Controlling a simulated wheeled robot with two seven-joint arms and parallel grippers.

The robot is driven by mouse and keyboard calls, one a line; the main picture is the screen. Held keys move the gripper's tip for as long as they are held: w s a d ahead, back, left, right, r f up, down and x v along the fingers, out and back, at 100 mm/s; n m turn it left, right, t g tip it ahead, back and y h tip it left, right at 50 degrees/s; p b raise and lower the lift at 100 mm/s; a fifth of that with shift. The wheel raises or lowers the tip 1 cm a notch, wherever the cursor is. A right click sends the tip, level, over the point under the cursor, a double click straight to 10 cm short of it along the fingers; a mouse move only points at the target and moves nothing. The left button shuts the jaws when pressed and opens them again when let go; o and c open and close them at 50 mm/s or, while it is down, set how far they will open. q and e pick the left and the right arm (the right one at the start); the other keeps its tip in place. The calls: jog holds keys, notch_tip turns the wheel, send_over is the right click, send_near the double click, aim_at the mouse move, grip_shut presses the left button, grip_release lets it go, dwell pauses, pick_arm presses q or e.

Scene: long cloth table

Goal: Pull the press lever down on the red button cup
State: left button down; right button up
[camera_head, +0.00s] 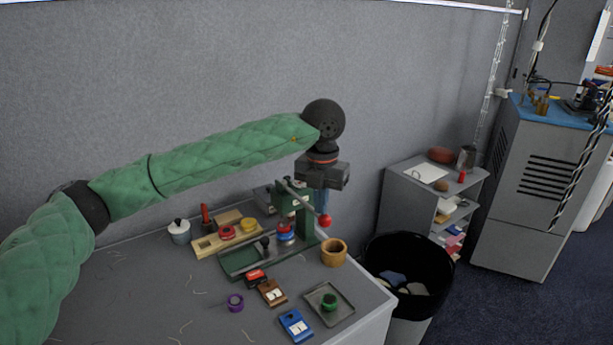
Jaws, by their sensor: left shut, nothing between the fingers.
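A green hand press (305,222) stands near the back right of the table, with a lever that ends in a red ball knob (325,221). A small round red and blue piece (286,233) sits under the press head; its details are too small to tell. My left gripper (322,201) reaches in from the left, pointing down, right at the lever's upper end and just above the red knob. Its fingers are shut and hold nothing. Whether they touch the lever or knob I cannot tell. My right gripper is not in view.
A wooden holder (208,246) with red and yellow round pieces lies left of the press. A wooden cup (334,258) stands to its right. A metal tray (342,312) with a green piece is at the front right. A black bin (440,250) stands beyond the table edge.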

pick_arm(q)
jog(key=shift+w+r+p, duration=0.2)
jog(key=shift+r, duration=0.7)
jog(key=shift+w+r+p, duration=0.15)
jog(key=shift+r+p, duration=0.05)
jog(key=shift+r, duration=0.65)
jog(key=shift+w+r+p, duration=0.2)
jog(key=shift+r, duration=0.7)
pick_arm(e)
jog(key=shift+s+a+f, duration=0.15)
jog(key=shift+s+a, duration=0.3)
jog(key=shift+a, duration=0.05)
pick_arm(q)
notch_tip(320, 180, up, 6)
jog(key=p, duration=0.1)
jog(key=shift+a+p, duration=0.2)
jog(key=shift+p, duration=0.15)
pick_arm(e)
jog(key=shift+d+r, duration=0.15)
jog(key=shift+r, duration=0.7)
pick_arm(q)
jog(key=shift+w+r, duration=0.1)
